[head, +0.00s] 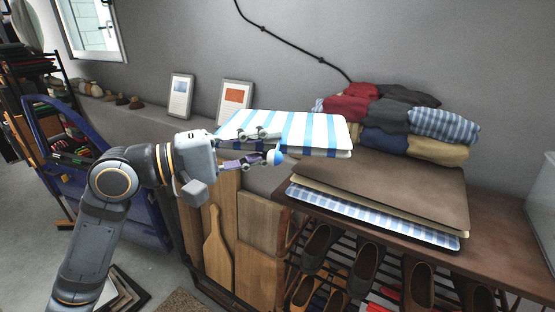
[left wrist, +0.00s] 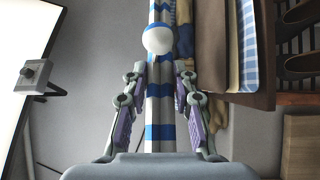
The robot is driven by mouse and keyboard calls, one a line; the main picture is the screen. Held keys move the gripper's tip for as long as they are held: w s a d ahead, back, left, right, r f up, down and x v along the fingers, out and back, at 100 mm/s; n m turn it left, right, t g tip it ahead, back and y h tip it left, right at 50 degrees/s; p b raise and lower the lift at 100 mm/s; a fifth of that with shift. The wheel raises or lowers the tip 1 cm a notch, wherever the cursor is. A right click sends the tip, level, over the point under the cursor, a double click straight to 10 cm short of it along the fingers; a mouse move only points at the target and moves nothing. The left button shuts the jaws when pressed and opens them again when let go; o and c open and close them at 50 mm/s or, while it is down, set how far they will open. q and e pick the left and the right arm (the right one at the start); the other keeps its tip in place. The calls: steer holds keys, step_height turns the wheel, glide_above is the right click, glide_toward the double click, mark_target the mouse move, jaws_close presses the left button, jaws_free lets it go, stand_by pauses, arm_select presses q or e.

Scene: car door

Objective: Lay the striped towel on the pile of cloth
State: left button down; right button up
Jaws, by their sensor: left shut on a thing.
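The folded towel with blue and white stripes (head: 315,130) is held flat, above and beside the bench's left end. My left gripper (head: 268,148) is shut on its near left edge; in the left wrist view the striped towel (left wrist: 160,108) runs between the fingers. A small white and blue ball (head: 274,157) shows at the fingertips, and the ball also shows in the left wrist view (left wrist: 158,39); whether it touches the towel is unclear. A flat pile of folded cloth (head: 385,185), brown on top with beige and blue check below, lies on the bench. My right gripper is out of view.
A heap of folded clothes (head: 400,118) stands behind the flat pile, close to the towel's right end. The wooden bench (head: 500,225) has shoes (head: 368,265) on racks below. Two picture frames (head: 234,101) stand on the ledge. A blue car door (head: 140,195) is behind my left arm.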

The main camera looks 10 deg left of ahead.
arm_select(q)
steer(key=w+f+p, duration=0.3)
steer(key=w+f, duration=0.3)
steer(key=f, duration=0.3)
steer(key=shift+w+d+f, duration=0.4)
steer(key=shift+f, duration=0.2)
steer(key=c, duration=1.1)
jaws_free()
steer(key=shift+o, duration=0.2)
